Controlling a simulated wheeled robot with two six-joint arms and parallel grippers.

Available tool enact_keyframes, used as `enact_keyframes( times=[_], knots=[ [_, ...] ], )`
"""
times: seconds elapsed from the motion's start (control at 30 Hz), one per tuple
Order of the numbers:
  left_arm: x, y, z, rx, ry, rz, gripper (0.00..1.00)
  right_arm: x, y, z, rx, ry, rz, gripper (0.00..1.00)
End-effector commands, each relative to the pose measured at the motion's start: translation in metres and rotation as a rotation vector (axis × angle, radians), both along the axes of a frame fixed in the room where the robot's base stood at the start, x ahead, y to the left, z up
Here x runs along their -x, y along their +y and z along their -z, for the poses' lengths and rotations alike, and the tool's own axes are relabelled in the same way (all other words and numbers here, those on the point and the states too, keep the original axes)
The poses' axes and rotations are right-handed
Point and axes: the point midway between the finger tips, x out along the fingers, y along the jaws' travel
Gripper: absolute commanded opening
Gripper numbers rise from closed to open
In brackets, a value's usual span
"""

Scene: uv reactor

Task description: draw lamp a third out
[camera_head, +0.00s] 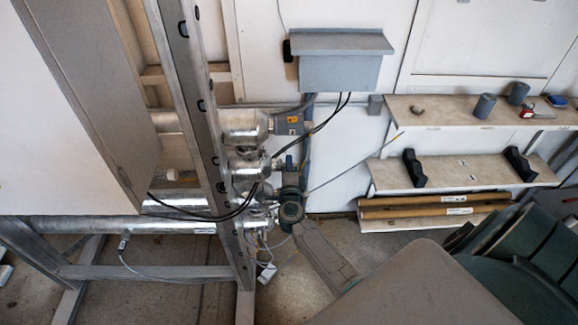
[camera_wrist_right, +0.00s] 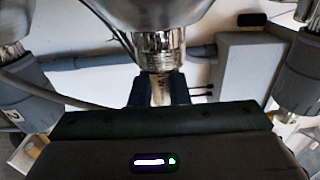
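The reactor's steel tubes lie one above another at the left, with domed ends; the top one (camera_head: 243,124) has a grey plug with an orange label. My right arm comes in from the lower right, and its gripper (camera_head: 287,196) is at the ends of the lower tubes. In the right wrist view, a threaded metal collar (camera_wrist_right: 160,50) hangs below a domed end. A narrow pale lamp end (camera_wrist_right: 160,88) comes out of it, between the two dark fingers of my right gripper (camera_wrist_right: 161,96), which appear closed on it. The lamp's body is hidden inside the tube. My left gripper is out of view.
An upright metal post (camera_head: 197,130) stands left of the tube ends. Black cables hang around them. A grey wall box (camera_head: 340,72) is above. At the right, a stepped shelf (camera_head: 450,112) holds grey caps (camera_head: 485,105), black cradles (camera_head: 414,168) and long brown tubes (camera_head: 425,211).

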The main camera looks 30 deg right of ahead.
Motion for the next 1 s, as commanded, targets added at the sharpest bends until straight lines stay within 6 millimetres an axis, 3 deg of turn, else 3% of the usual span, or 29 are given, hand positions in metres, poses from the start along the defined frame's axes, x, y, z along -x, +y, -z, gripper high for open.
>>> enact_keyframes(
  times=[0.27, 0.8, 1.0],
  knots=[
    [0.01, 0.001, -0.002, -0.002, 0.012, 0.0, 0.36, 0.002, -0.004, -0.001, -0.001, -0.001, 0.0, 0.0],
    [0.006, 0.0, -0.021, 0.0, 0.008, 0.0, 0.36, 0.026, -0.046, -0.004, 0.002, 0.001, 0.0, 0.0],
    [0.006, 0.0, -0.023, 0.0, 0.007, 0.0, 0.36, 0.03, -0.052, -0.003, -0.001, -0.001, 0.0, 0.0]
  ],
)
